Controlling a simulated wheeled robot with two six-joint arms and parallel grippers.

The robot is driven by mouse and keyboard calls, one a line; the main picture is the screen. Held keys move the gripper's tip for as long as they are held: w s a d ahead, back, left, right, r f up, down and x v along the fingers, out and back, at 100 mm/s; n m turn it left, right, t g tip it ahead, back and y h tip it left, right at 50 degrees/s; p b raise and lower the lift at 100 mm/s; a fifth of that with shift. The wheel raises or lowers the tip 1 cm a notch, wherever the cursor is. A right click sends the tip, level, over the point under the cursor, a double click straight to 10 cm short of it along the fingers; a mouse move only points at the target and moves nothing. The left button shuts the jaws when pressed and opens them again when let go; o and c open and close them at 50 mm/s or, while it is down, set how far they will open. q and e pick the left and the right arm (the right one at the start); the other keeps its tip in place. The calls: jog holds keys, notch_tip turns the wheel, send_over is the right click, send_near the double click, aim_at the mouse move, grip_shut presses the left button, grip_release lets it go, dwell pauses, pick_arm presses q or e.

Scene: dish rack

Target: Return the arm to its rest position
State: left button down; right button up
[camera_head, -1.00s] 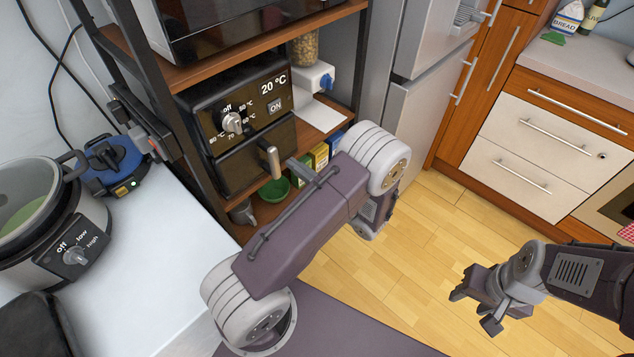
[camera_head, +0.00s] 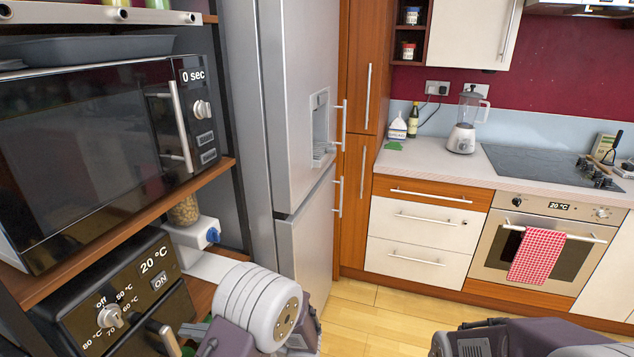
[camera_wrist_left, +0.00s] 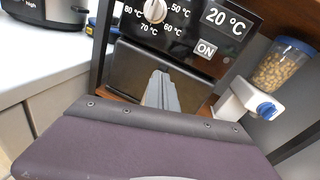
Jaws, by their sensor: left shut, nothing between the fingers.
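My left arm shows at the bottom of the head view, with its white-grey joint and dark link in front of the shelf. Its gripper (camera_head: 192,329) is partly hidden, low beside the black air fryer (camera_head: 118,308). In the left wrist view the grey fingers (camera_wrist_left: 160,84) are together, with nothing visible between them. They point toward the air fryer's lower front (camera_wrist_left: 125,70); contact cannot be told. My right arm enters at the bottom right of the head view, and its gripper is out of frame.
A microwave (camera_head: 90,140) stands on the shelf above the air fryer. A white dispenser with a blue knob (camera_head: 196,236) is close to my left arm. The fridge (camera_head: 290,140) stands behind. Wooden floor (camera_head: 365,308) is clear before the drawers (camera_head: 418,238).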

pick_arm(q)
jog(key=s+a+r+n+g+h+p, duration=0.2)
jog(key=s+a+r+n+g+h, duration=0.15)
jog(key=s+r, duration=0.2)
jog(key=s+d+f+n+g+h+p, duration=0.2)
jog(key=s+d+f+n+h, duration=0.1)
jog(key=s+n+h, duration=0.55)
jog(key=w+d+f+n+t+h, duration=0.2)
jog(key=d, duration=0.3)
jog(key=w+d+f+n+t+h, duration=0.2)
jog(key=d+n+t+h, duration=0.1)
jog(key=d, duration=0.3)
jog(key=shift+w+d+f, duration=0.2)
jog(key=shift+w+f, duration=0.05)
jog(key=shift+w, duration=0.1)
pick_arm(e)
notch_tip(320, 180, up, 6)
jog(key=shift+a+r, duration=0.15)
pick_arm(q)
jog(key=shift+s+t, duration=0.1)
jog(key=shift+t, duration=0.15)
pick_arm(e)
jog(key=shift+s, duration=0.15)
